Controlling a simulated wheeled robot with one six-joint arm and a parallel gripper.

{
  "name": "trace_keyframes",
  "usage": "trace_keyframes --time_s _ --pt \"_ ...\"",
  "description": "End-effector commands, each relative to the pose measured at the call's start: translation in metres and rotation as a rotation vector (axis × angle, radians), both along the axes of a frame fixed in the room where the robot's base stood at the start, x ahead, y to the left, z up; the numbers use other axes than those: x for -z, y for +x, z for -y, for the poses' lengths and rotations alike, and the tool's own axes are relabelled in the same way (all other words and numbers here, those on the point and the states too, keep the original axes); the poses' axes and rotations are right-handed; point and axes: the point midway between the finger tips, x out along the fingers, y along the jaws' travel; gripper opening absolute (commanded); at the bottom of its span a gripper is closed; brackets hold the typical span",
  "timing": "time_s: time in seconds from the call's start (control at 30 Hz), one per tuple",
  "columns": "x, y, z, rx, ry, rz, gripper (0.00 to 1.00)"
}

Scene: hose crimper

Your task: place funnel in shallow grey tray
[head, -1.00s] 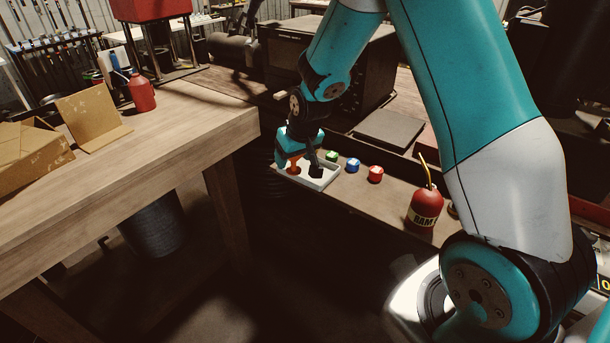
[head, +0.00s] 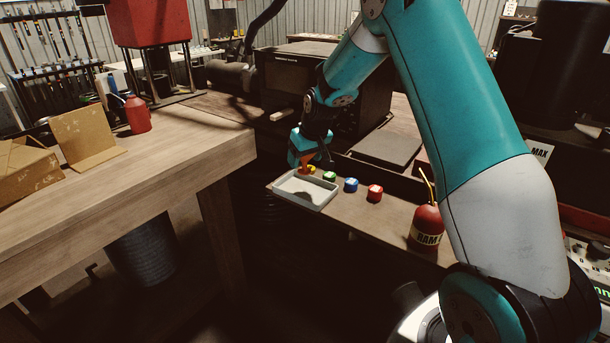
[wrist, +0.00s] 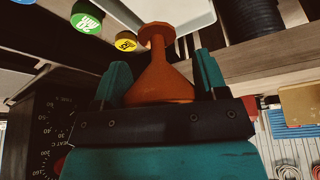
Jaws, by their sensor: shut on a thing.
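An orange funnel (head: 305,171) is held in my gripper (head: 309,165). In the wrist view the funnel (wrist: 160,78) sits between the two teal fingers of my gripper (wrist: 162,76), its wide part toward the palm and its narrower end with a flange pointing away. The shallow grey tray (head: 302,204) lies on the narrow bench, and its inside looks empty apart from a shadow. My gripper is at the tray's far edge, seemingly above it. The pale tray (wrist: 188,10) also shows at the top of the wrist view, behind the funnel's flanged end.
A green cap (head: 329,177), a blue cap (head: 351,185) and a red cap (head: 375,193) stand right of the tray, with a yellow one (wrist: 125,42) close to the gripper. A red oil can (head: 427,224) stands farther right. A dark box machine (head: 290,85) is behind.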

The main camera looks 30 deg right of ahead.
Motion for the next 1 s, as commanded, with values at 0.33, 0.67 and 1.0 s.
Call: trace_keyframes --time_s 0.33,0.67,1.0 --pt "0.043 0.000 0.000 -0.001 0.001 -0.003 0.43" --pt "0.063 0.000 0.000 -0.001 0.000 0.002 0.43" --pt "0.065 0.000 0.000 -0.001 0.000 0.001 0.92"
